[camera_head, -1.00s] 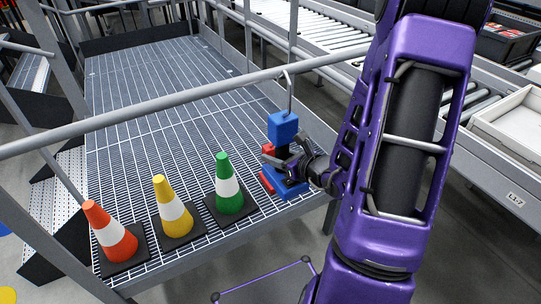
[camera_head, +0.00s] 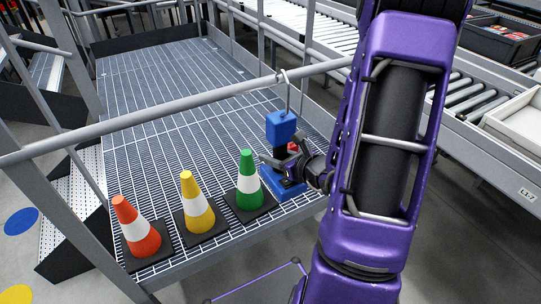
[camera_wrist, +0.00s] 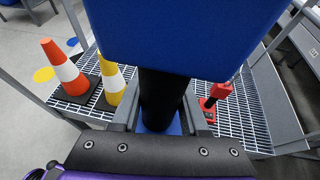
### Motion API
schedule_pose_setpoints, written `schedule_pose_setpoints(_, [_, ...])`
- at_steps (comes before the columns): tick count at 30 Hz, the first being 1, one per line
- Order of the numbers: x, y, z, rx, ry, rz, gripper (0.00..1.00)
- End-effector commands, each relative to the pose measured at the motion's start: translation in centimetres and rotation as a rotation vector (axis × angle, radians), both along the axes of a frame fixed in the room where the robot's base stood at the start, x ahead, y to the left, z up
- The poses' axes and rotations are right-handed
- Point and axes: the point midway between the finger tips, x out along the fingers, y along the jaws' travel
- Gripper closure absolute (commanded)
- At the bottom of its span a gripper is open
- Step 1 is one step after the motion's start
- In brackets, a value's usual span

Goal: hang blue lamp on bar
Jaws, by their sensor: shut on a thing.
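The blue lamp (camera_head: 281,127) has a blue block top, a dark middle and a blue base (camera_head: 285,189), with a wire hook (camera_head: 288,95) above. It is upright. My gripper (camera_head: 277,165) is shut on its dark middle, which also shows in the wrist view (camera_wrist: 160,99). The hook's curved top overlaps the grey bar (camera_head: 200,101) in the head view. I cannot tell whether it rests over the bar. The wrist view does not show the hook; the lamp's blue top fills its upper middle.
Orange (camera_head: 137,227), yellow (camera_head: 197,205) and green (camera_head: 249,182) cones stand on the grated catwalk (camera_head: 165,110). A red object (camera_wrist: 215,97) stands on the grating behind the lamp. A roller conveyor (camera_head: 470,95) runs at right.

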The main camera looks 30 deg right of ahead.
Motion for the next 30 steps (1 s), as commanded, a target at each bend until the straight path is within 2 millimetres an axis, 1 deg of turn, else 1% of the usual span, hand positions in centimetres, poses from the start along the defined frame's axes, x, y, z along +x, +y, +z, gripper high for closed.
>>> schedule_pose_setpoints(8, [0.9, -0.1, 0.1, -0.001, -0.002, -0.001, 1.00])
schedule_pose_setpoints(30, [6.7, 0.2, 0.2, -0.001, -0.002, -0.001, 1.00])
